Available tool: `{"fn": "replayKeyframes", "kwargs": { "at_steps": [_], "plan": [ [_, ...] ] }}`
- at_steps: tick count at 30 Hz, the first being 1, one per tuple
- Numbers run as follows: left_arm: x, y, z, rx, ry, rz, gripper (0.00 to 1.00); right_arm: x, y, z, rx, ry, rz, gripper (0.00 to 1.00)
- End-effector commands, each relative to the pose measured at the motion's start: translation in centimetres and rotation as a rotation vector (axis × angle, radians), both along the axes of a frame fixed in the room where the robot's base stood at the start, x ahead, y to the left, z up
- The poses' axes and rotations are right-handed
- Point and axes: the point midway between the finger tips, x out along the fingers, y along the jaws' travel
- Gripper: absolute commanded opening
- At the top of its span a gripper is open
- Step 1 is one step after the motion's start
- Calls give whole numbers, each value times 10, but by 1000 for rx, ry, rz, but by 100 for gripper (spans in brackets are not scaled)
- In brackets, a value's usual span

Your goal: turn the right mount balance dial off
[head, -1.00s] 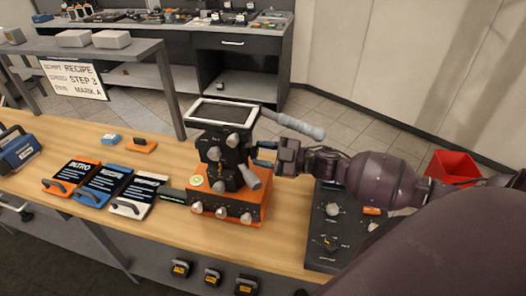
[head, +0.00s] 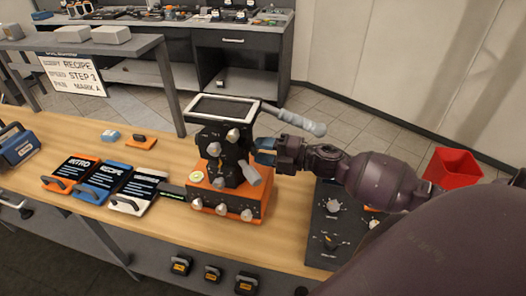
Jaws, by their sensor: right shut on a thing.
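A black device (head: 211,137) with a tilted screen (head: 222,107) stands upright on an orange base (head: 240,199) on the wooden bench. Grey knobs show on its front, and a grey lever (head: 251,175) sticks out at its lower right. My right gripper (head: 264,151) reaches in from the right, its blue fingertips against the device's right side. It is shut on a small part there, which looks like the right mount balance dial; the fingers hide it, so its setting cannot be read. My left gripper is not in view.
A grey handle (head: 295,122) extends right from the device, just above my gripper. A black knob panel (head: 326,225) lies right of it, partly behind my arm. Several labelled slates (head: 105,183) lie left. A red bin (head: 452,168) stands far right.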

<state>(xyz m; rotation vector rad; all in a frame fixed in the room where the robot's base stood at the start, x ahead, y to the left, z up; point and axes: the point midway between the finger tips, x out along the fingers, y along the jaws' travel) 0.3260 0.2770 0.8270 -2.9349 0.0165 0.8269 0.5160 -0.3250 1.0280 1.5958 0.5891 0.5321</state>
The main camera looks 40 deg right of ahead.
Motion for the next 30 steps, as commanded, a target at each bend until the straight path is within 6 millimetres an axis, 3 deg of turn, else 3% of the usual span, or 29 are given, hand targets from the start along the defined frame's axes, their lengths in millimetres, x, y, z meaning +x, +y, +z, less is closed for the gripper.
{"fn": "replayKeyframes", "kwargs": {
  "at_steps": [24,25,30],
  "plan": [
    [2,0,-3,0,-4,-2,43,-1,1,-1,-90,-76,3,16],
    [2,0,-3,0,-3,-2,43,-1,1,-1,-90,-76,3,42],
    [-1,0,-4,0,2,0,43,-1,1,-1,-89,-75,2,65]
  ]
}}
